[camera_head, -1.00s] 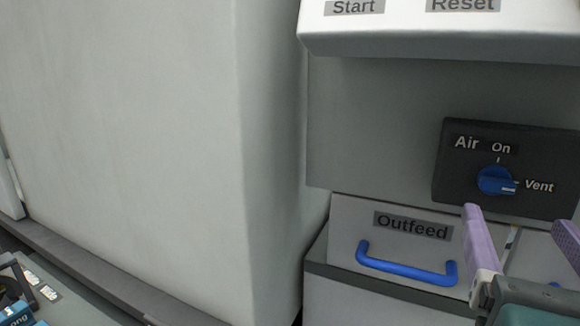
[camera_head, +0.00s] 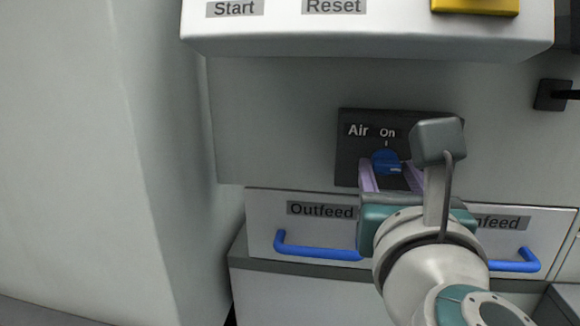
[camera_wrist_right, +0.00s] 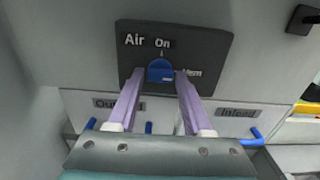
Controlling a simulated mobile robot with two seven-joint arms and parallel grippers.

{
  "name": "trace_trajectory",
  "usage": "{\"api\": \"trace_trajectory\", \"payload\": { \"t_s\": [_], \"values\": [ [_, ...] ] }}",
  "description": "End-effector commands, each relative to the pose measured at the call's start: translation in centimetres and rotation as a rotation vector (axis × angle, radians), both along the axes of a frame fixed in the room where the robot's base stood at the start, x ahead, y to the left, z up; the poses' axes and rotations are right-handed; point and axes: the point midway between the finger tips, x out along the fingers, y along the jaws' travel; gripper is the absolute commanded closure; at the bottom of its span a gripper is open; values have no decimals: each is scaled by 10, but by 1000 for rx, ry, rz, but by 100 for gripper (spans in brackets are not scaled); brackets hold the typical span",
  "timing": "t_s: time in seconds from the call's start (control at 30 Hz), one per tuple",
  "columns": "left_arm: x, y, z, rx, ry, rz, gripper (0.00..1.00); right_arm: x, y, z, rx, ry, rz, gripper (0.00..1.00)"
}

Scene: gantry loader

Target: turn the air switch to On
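The air switch is a blue knob (camera_head: 386,160) on a dark panel (camera_head: 350,150) marked Air, with On above the knob. Its white mark points right, toward the Vent label, which is partly hidden in the right wrist view. The knob also shows in that view (camera_wrist_right: 160,70). My right gripper (camera_head: 391,172) is in front of the panel with its two purple fingers apart, one on each side of the knob's lower part. Small gaps seem to show between fingertips and knob; contact is not clear. My left gripper is out of view.
Below the panel are the Outfeed drawer (camera_head: 265,211) and the Infeed drawer (camera_head: 550,222), with blue handles. A white ledge (camera_head: 380,38) with Start and Reset labels juts out above. A dark block (camera_head: 551,95) sticks out on the right.

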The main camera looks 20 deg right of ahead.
Motion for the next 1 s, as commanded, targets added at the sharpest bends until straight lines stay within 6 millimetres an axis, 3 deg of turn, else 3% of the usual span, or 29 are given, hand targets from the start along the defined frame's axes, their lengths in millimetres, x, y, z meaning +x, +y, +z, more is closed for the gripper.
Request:
{"api": "trace_trajectory", "payload": {
  "t_s": [0.03,0.43,1.0],
  "values": [
    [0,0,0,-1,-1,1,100,0,0,0,0,0,0,57],
    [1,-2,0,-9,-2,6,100,0,0,0,0,0,0,100],
    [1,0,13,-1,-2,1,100,-1,0,2,-99,66,-1,100]
  ]
}}
